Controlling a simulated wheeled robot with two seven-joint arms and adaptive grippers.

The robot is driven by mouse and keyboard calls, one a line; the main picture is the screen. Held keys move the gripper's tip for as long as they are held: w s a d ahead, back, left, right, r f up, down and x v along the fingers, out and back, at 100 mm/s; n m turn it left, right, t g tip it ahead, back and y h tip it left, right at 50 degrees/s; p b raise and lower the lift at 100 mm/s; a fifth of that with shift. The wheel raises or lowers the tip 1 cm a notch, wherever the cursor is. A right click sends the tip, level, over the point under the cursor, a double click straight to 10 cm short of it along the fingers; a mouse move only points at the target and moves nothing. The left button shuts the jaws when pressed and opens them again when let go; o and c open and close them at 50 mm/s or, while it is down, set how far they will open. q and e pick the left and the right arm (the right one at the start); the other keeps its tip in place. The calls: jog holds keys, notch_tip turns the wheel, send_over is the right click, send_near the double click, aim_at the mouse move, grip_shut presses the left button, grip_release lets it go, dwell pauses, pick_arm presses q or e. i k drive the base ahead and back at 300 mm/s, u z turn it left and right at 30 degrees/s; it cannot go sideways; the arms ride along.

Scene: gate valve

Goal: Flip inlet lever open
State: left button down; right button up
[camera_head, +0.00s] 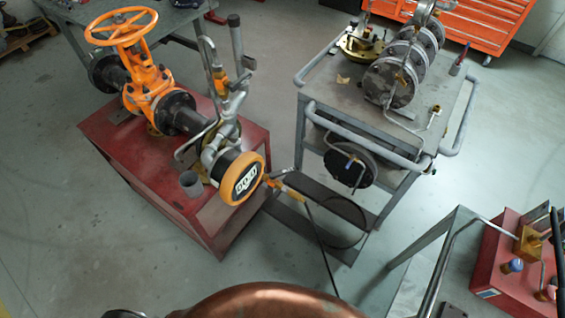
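An orange gate valve with a round handwheel (121,26) stands upright on a red pedestal (110,148). A dark pipe (181,113) runs from it to grey piping with a round orange-rimmed gauge or cap (242,178). A dark grey upright handle (236,48) and a thin bent grey rod (208,62) rise from this piping, with a small orange part (220,82) between them. I cannot tell which of these is the inlet lever, or whether it is open. Neither of my grippers can be made out in the head view.
A grey cart (350,95) holding flanged discs (390,82) stands right of the pedestal. An orange tool cabinet (470,22) is behind it. A red box with fittings (497,262) sits lower right. A cable (318,238) hangs near the pedestal. Floor at left is clear.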

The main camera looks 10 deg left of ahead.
aim_at(274, 174)
jog(key=z, duration=0.25)
jog(key=k, duration=0.95)
jog(key=z, duration=0.3)
